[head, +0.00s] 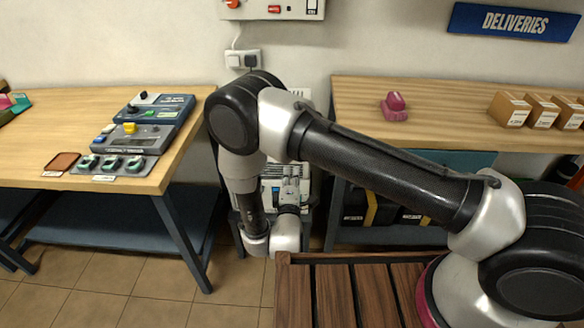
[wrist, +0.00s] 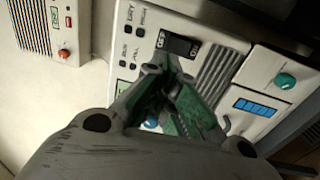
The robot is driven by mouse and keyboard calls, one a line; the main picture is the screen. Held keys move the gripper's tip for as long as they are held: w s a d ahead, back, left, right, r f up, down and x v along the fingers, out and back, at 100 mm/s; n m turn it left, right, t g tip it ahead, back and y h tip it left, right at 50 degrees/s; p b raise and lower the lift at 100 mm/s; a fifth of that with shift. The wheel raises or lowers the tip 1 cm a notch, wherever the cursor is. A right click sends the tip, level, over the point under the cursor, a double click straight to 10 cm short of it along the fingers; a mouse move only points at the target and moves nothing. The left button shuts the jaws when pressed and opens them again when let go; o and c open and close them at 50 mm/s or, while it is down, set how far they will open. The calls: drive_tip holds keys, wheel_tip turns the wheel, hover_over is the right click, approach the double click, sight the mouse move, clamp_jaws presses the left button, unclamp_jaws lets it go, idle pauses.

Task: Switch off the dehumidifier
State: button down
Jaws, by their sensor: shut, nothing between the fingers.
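The dehumidifier appears to be the white panelled unit (head: 270,171) on the floor between the two tables, partly hidden by my arm. In the wrist view its white front (wrist: 207,27) fills the upper right. A black rocker switch (wrist: 178,45) sits in a dark frame near the top, with small marks at its ends; its position is too small to read. My gripper (wrist: 165,72) is shut and empty, its fingertips just below the switch. I cannot tell whether they touch it. In the head view my gripper (head: 291,178) is in front of the unit.
A white wall box (wrist: 50,27) with a red switch is at upper left. Wooden tables (head: 190,110) stand on both sides; a slatted wooden surface (head: 335,295) is in front.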

drive_tip(key=shift+s+r, duration=0.15)
drive_tip(key=shift+s, duration=1.05)
